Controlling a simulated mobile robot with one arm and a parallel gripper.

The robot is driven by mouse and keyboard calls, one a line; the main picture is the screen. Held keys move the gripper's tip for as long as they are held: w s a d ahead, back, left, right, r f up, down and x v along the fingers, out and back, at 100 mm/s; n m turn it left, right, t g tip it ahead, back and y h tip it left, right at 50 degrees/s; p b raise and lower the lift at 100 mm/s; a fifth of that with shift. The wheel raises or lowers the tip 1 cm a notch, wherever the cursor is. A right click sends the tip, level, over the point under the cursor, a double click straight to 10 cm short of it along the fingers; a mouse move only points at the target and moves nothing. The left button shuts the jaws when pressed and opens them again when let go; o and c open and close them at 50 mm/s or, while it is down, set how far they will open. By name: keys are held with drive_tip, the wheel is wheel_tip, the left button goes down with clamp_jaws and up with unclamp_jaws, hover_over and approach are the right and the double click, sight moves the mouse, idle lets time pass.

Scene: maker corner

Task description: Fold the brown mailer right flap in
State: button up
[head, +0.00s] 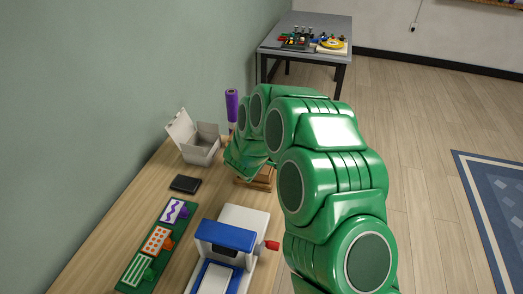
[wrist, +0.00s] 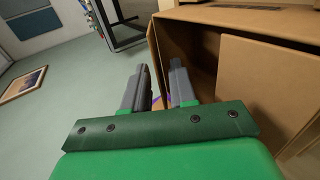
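The brown mailer (wrist: 200,45) is a cardboard box that fills the right of the wrist view, with its dark inside facing me. One panel (wrist: 262,80) shows at the right of its opening. A narrow upright flap (wrist: 153,50) stands at the left edge of the opening. My gripper (wrist: 160,70) is open, its two grey fingers apart, with the flap's edge appearing in the gap between them. I cannot tell whether either finger touches it. In the head view my green arm hides most of the mailer; only a little brown (head: 262,181) shows.
On the wooden table (head: 110,215) stand an open light-grey box (head: 201,150), a purple cylinder (head: 232,105), a black flat item (head: 185,184), a green board with patterned cards (head: 153,245) and a blue-white machine (head: 232,235). A grey table (head: 275,40) stands behind.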

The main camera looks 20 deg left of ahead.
drive_tip(key=shift+s, duration=0.1)
idle(0.3)
drive_tip(key=shift+v, duration=3.8)
